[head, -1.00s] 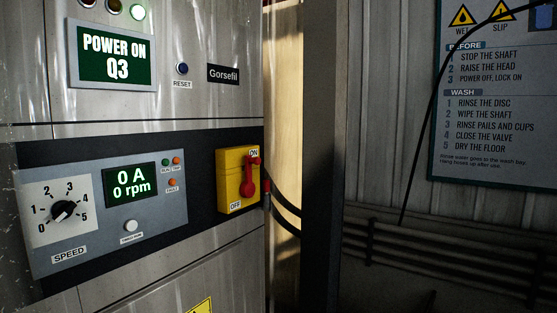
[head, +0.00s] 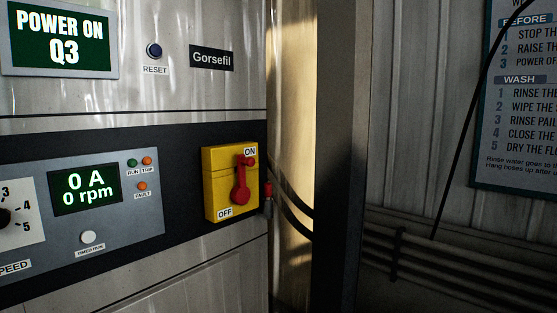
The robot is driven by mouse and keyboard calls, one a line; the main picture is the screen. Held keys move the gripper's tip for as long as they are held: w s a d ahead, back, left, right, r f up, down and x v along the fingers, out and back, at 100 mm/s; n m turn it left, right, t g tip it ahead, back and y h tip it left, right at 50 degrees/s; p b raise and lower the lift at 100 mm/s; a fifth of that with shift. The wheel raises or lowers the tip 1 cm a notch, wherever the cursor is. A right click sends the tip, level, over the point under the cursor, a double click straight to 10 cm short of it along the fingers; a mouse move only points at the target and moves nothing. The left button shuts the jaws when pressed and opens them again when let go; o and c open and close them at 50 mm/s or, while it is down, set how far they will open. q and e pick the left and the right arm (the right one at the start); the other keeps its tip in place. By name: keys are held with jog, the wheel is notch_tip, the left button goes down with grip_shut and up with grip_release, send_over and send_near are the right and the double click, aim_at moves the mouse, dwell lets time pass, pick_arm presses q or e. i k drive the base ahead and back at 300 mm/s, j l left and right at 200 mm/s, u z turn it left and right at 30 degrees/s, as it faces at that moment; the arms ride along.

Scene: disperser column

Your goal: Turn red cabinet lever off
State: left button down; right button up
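The red lever (head: 241,180) sits on a yellow switch plate (head: 217,190) on the right part of the cabinet front. The plate has an ON label at its upper right and an OFF label at its lower left. The lever's narrow end points up toward ON, and its thicker round end is lower down. The upper display (head: 62,40) reads POWER ON Q3. Neither of my grippers shows in the head view.
The speed panel (head: 120,215) left of the lever has a display reading 0 A, 0 rpm, small lamps and a button. A small red-topped part (head: 268,195) and dark cables (head: 294,212) are just right of the plate. A dark post (head: 340,150) stands further right, and a sign (head: 520,110) hangs on the wall.

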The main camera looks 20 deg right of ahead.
aim_at(240, 194)
jog(key=i+l, duration=0.15)
jog(key=l, duration=0.2)
jog(key=i+l, duration=0.15)
jog(key=l, duration=0.15)
jog(key=i+l, duration=0.15)
jog(key=l, duration=0.2)
jog(key=i+l, duration=0.15)
jog(key=l, duration=0.2)
jog(key=i+l, duration=0.15)
jog(key=l, duration=0.15)
